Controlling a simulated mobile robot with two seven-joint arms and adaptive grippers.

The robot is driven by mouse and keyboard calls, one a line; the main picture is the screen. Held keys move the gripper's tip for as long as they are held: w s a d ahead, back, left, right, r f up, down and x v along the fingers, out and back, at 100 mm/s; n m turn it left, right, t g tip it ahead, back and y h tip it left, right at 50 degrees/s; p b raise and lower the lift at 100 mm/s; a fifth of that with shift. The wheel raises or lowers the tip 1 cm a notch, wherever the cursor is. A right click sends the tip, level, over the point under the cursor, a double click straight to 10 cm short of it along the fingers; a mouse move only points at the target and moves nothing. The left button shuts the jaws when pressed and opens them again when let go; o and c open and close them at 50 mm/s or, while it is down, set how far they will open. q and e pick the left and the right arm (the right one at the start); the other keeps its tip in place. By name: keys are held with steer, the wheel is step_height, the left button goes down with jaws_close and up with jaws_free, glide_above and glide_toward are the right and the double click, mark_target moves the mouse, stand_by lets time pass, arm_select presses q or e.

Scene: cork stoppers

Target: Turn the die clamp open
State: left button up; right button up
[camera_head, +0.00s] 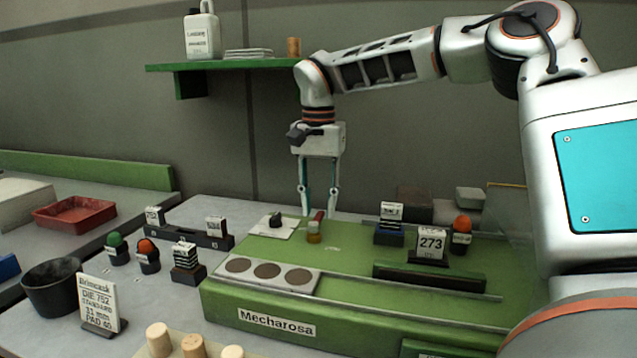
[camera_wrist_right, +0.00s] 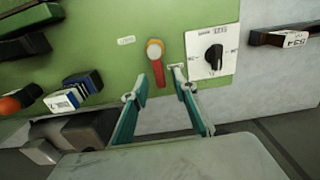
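A small lever with a red handle and an amber round hub, which looks like the die clamp (camera_head: 315,231), stands on the green machine top. In the right wrist view the clamp (camera_wrist_right: 155,52) has its red handle pointing down toward my gripper. My right gripper (camera_head: 318,208) points down at the back of the machine. Its teal fingers are apart, and in the wrist view the right gripper (camera_wrist_right: 161,74) has one finger on each side of the red handle. I cannot tell whether either finger touches it. My left gripper is not in view.
A black knob on a white plate (camera_head: 271,224) sits just left of the clamp. A 273 sign (camera_head: 431,244) and an orange-topped holder (camera_head: 461,232) stand to the right. The green machine (camera_head: 225,296) has several round recesses in front. A shelf (camera_head: 225,66) hangs behind.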

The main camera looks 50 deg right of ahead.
mark_target(319, 215)
step_height(319, 215, up, 11)
steer(key=shift+r, duration=0.2)
stand_by(0.6)
